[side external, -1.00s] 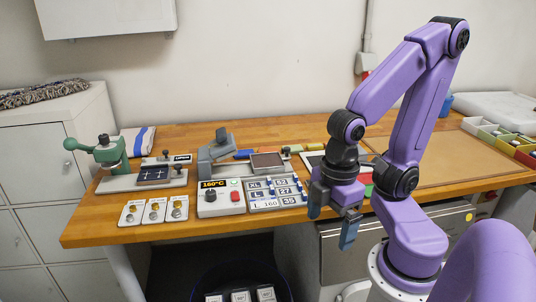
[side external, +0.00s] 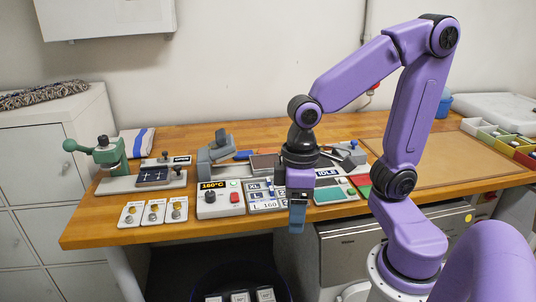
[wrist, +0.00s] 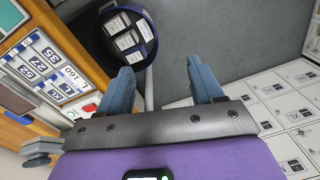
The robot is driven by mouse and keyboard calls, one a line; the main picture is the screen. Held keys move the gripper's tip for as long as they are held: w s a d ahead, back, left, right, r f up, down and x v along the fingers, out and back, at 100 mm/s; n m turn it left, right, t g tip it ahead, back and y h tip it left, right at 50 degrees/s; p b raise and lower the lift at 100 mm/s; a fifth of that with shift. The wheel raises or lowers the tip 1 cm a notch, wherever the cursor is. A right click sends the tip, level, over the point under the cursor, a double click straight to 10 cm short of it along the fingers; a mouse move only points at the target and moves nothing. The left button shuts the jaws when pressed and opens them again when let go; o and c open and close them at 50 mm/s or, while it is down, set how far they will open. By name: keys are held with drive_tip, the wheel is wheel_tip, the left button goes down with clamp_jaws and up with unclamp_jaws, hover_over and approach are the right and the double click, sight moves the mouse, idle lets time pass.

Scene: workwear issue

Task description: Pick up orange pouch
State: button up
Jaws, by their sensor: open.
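I can make out no orange pouch in either current view. My gripper (side external: 298,213) is at the front edge of the wooden bench, pointing down, in front of the number plates. In the wrist view its two blue fingers (wrist: 160,74) are spread apart with nothing between them. Beyond the fingers is grey floor and a dark round bin (wrist: 155,47) with several white labelled packs (wrist: 119,24) in it. The bin also shows under the bench in the side view (side external: 205,272), cut off by the bottom edge.
The bench (side external: 100,235) carries three white cards (side external: 153,211), a 160°C control box (side external: 220,203), a green-handled press (side external: 110,152) and a device marked IDLE (side external: 327,172). Coloured bins (side external: 487,131) stand far right. White lockers (wrist: 285,110) fill the wrist view's right side.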

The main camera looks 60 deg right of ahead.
drive_tip(key=w+d+r+m+y, duration=0.15)
drive_tip(key=w+d+m, duration=0.25)
drive_tip(key=w+m, duration=0.95)
drive_tip(key=w+d+m+t, duration=0.1)
drive_tip(key=w+d+m, duration=0.6)
drive_tip(key=w+d, duration=0.45)
drive_tip(key=w+d+f+m+t, duration=0.1)
drive_tip(key=d+m+t, duration=0.1)
drive_tip(key=d+m, duration=1)
drive_tip(key=w+d+f+m+t, duration=0.1)
drive_tip(key=d+m, duration=0.5)
drive_tip(key=d, duration=1.3)
approach(273, 151)
drive_tip(key=f, duration=0.1)
drive_tip(key=a+f, duration=0.1)
drive_tip(key=shift+w+f+n+h, duration=0.1)
drive_tip(key=shift+f+n+h, duration=0.15)
drive_tip(key=shift+f+n, duration=0.1)
drive_tip(key=shift+w+x, duration=0.2)
drive_tip(key=shift+x, duration=1.2)
drive_tip(key=shift+w+x, duration=0.2)
drive_tip(key=shift+x, duration=1.2)
drive_tip(key=shift+r, duration=0.15)
